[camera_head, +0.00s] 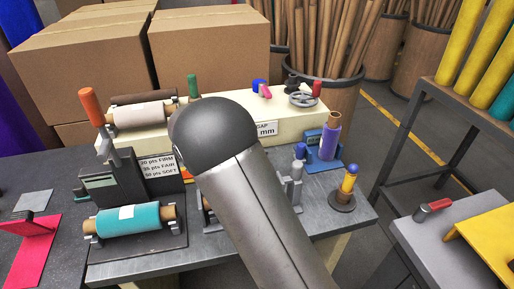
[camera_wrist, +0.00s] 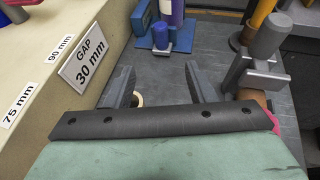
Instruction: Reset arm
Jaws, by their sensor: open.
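My gripper (camera_wrist: 160,76) shows at the middle of the wrist view. Its two dark fingers are apart, with grey bench top between them and nothing held. A tan ring-like roll end (camera_wrist: 139,99) shows just behind the left finger. In the head view my grey arm crosses the middle of the bench and hides the gripper. A teal roll (camera_head: 128,218) lies in a cradle at the bench's left front. A pale pink roll (camera_head: 142,115) lies on a cream machine at the back left. A purple roll (camera_head: 330,137) stands in a blue holder at the right.
The cream machine (camera_wrist: 40,60) with gap labels runs along the left of the wrist view. A grey clamp-like stand (camera_wrist: 262,70) is close to the right finger. Cardboard boxes (camera_head: 210,45) stand behind the bench. A blue-and-yellow roll (camera_head: 348,180) stands at the bench's right.

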